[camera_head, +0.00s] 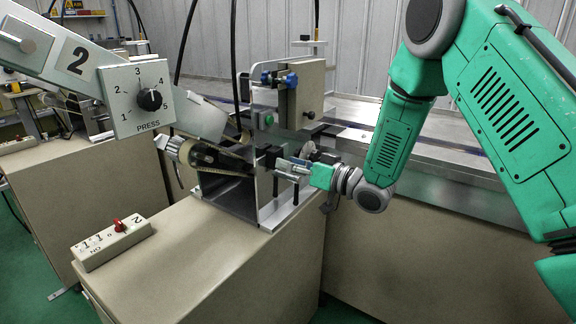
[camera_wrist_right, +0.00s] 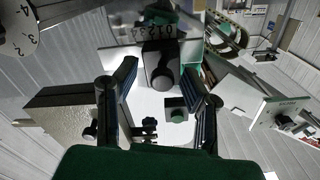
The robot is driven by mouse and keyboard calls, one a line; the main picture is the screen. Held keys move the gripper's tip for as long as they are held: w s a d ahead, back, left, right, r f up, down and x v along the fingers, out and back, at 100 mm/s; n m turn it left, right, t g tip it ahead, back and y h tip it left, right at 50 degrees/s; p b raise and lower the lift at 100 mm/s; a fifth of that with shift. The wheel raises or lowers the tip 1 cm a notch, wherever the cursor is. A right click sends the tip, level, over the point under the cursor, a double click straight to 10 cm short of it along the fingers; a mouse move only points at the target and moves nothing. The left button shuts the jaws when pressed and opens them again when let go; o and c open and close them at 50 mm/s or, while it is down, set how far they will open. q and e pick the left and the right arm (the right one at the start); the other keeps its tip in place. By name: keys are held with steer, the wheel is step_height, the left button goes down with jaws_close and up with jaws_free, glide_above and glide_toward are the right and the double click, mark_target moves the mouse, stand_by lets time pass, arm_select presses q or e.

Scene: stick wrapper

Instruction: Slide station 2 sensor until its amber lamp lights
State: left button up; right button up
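The station 2 machine (camera_head: 232,195) stands on a beige cabinet, under an arm carrying a "2" plate (camera_head: 76,57). In the right wrist view, a black block with a round knob (camera_wrist_right: 161,72) sits below a numbered scale (camera_wrist_right: 152,33); it may be the sensor. My right gripper (camera_head: 280,168) reaches the machine's front from the right. In the wrist view its two dark fingers (camera_wrist_right: 160,80) are apart, with the black block between their tips; contact cannot be told. I can make out no lit amber lamp. My left gripper is not in view.
A PRESS dial box (camera_head: 138,98) hangs at upper left. A switch box with a red knob (camera_head: 112,242) lies on the cabinet top (camera_head: 190,260). A metal conveyor bed (camera_head: 440,165) runs behind my right arm. A green knob (camera_wrist_right: 178,115) is near the fingers.

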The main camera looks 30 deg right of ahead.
steer(key=shift+w+a, duration=0.1)
steer(key=shift+w, duration=0.1)
jaws_close()
steer(key=shift+s+a+f+p, duration=0.1)
steer(key=shift+s+a+p, duration=0.25)
steer(key=shift+a, duration=0.3)
jaws_free()
